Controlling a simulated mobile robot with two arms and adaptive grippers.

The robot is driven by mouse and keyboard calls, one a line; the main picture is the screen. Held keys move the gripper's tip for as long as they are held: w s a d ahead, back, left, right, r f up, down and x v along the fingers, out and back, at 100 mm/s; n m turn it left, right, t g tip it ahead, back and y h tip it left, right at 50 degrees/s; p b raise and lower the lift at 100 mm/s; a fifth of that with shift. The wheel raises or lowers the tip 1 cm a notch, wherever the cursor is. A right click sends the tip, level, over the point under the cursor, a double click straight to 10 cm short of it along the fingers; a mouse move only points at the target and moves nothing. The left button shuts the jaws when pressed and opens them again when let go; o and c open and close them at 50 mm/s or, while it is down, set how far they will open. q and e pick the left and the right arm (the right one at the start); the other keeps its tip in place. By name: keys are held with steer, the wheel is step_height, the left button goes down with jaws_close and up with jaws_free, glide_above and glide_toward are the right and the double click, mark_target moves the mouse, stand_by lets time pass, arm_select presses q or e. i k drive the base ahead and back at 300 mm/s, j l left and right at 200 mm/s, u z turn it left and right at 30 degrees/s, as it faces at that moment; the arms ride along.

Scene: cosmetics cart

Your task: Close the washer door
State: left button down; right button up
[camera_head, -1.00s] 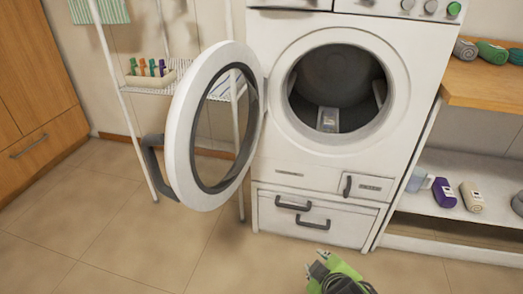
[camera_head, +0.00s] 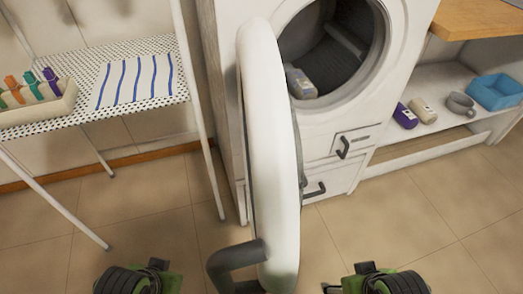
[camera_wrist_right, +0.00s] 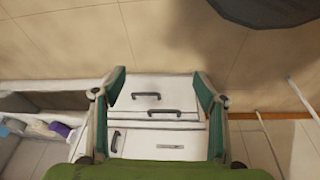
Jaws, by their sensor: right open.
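The white washer (camera_head: 228,100) stands in the middle with its round drum opening showing. Its round white door (camera_head: 275,130) stands open, swung out toward me and seen nearly edge-on. A dark grey handle (camera_head: 228,262) sticks out from the door's lower left. My right gripper (camera_head: 375,280) is low, right of the door and apart from it; in the right wrist view its fingers (camera_wrist_right: 160,75) are spread and empty, with the washer's lower drawers (camera_wrist_right: 150,100) beyond. My left gripper (camera_head: 138,280) is low, left of the handle; its fingertips are not clearly visible.
A white rack (camera_head: 128,45) with a striped cloth and a box of coloured bottles stands left. A low shelf (camera_head: 437,132) with bottles, a cup and a blue bin is right. A container (camera_head: 300,83) lies in the drum. Tiled floor (camera_head: 420,235) is clear right.

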mark_target(272, 145)
steer(key=j+z, duration=0.35)
steer(key=j, duration=0.25)
steer(key=k+j+u, duration=0.15)
steer(key=k, duration=0.25)
steer(key=k+j+u, duration=0.1)
steer(key=k+j, duration=0.25)
steer(key=k, duration=0.1)
